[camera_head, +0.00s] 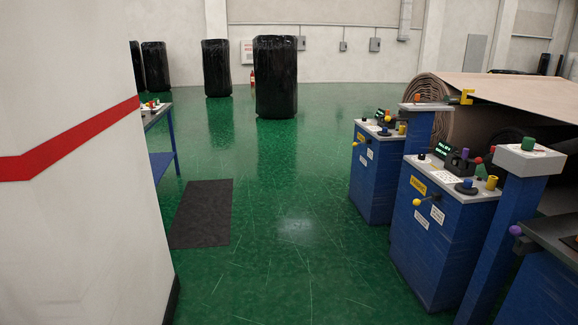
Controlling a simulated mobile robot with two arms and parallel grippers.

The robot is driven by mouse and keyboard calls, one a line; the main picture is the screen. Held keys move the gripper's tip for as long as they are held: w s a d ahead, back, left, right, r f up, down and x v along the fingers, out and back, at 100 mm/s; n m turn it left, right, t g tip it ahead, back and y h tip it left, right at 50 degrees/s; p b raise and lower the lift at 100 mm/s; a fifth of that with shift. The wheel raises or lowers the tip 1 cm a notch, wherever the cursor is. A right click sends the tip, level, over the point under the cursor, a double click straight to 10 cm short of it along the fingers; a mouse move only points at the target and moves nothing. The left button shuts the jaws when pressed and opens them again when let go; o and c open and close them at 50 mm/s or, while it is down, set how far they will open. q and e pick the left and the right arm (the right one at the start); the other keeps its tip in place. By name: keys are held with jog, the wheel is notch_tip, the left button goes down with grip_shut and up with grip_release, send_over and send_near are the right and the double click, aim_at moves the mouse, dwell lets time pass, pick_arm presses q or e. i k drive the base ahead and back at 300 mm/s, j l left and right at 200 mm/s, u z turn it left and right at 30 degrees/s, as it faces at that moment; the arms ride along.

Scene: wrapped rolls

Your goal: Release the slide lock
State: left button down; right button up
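I cannot tell for sure which part is the slide lock. Two blue consoles with grey tops stand at the right: a nearer console (440,250) and a farther console (376,175). The nearer one has a yellow-knobbed lever (417,202) on its front, and a black fixture (459,161), a blue knob (467,183) and a yellow knob (491,182) on top. The farther one has a similar yellow-knobbed lever (355,144). A yellow bracket (467,97) sits beside the large beige roll. Neither of my grippers is in view.
A blue post with a green button (528,144) stands at the near right. The large beige roll (432,92) lies behind the consoles. Black-wrapped rolls (276,78) stand at the back. A white wall (65,230) blocks the left. The green floor (290,210) is clear around a dark mat (201,213).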

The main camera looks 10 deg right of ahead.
aim_at(388, 118)
jog(key=i+l+z, duration=0.2)
jog(key=i+z, duration=0.15)
jog(key=i, duration=0.25)
jog(key=i+z, duration=0.35)
jog(key=i, duration=0.25)
jog(key=i+z, duration=0.35)
jog(key=i, duration=0.25)
jog(key=i+j+z, duration=0.35)
jog(key=i, duration=0.2)
jog(key=i+j+z, duration=0.1)
jog(key=i+z, duration=0.25)
jog(key=i, duration=1.25)
jog(key=u, duration=0.15)
